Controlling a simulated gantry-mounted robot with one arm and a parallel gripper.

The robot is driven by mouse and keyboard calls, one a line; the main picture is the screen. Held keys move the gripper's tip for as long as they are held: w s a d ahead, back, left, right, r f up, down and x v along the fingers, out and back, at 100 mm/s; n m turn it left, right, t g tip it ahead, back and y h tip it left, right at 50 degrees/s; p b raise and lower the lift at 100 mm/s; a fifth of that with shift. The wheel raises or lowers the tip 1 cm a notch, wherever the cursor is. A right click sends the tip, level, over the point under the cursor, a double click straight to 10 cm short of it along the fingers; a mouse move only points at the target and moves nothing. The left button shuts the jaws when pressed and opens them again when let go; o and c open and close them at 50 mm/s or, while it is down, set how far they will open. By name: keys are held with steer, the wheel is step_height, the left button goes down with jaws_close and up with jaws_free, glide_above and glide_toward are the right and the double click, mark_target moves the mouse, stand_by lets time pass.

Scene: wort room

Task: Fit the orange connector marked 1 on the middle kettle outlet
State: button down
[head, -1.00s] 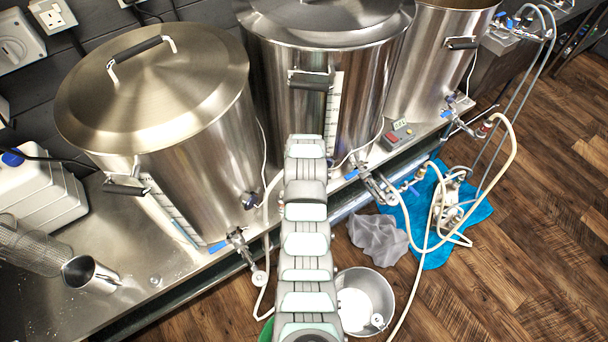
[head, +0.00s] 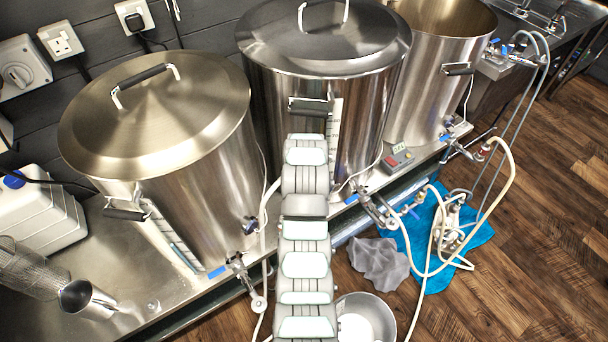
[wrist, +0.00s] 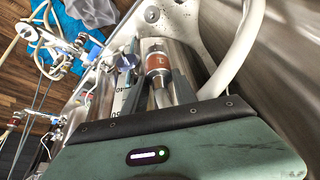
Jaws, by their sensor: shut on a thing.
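In the wrist view my gripper (wrist: 160,88) is shut on the orange connector (wrist: 157,62), a steel fitting with an orange band; its mark is too small to read surely. The middle kettle (head: 362,120) stands between the other two in the head view. Its outlet (head: 375,207), with a steel valve and blue handle, sits low on its front, right of my arm. A blue-handled valve (wrist: 125,61) shows just left of the connector in the wrist view, apart from it as far as I can tell. In the head view my arm hides the gripper and connector.
The left kettle (head: 165,125) and right kettle (head: 425,90) flank the middle one on the steel bench. A pale hose (wrist: 238,45) runs close right of my gripper. A pump (head: 452,222) on a blue cloth (head: 470,245), a grey cloth (head: 378,262) and a bowl (head: 385,318) lie on the floor.

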steer(key=shift+r, duration=0.15)
steer(key=shift+r+p, duration=0.8)
steer(key=shift+r, duration=1.3)
steer(key=shift+d, duration=0.1)
